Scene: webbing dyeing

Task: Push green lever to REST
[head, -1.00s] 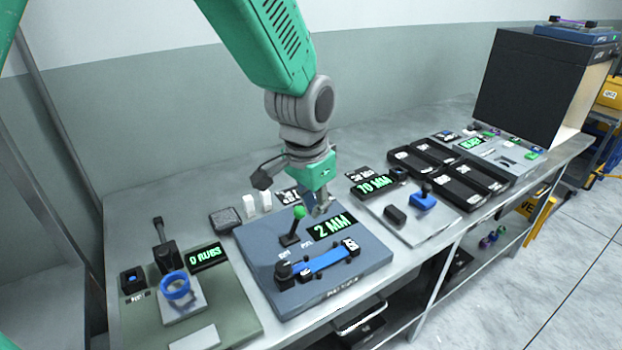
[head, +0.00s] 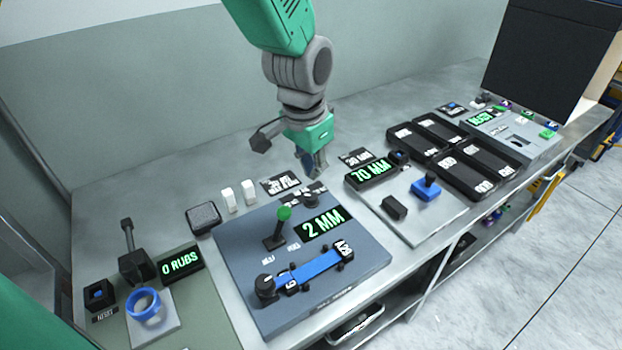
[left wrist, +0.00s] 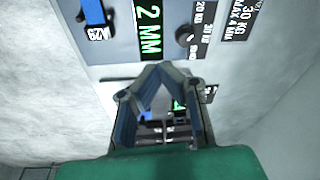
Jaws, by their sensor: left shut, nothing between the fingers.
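The green lever (head: 284,213) has a green ball on a black stem and stands on the blue-grey panel (head: 240,235), leaning slightly right and away. Two small labels lie at its base, too small to read surely. My left gripper (head: 316,172) is shut and empty, behind the panel's back edge and up and right of the lever, apart from it. Its closed fingers (left wrist: 158,70) also show in the left wrist view, below the 2 MM display (left wrist: 149,30) and near a black knob (left wrist: 186,36). The lever does not show in that view.
A blue strap (head: 305,272) runs along the panel's front. Left is a 0 RUBS station with a blue ring (head: 143,304); right is a 70 MM station with a blue block (head: 426,188). White blocks (head: 249,192) stand behind the panel. Bare tabletop lies behind them.

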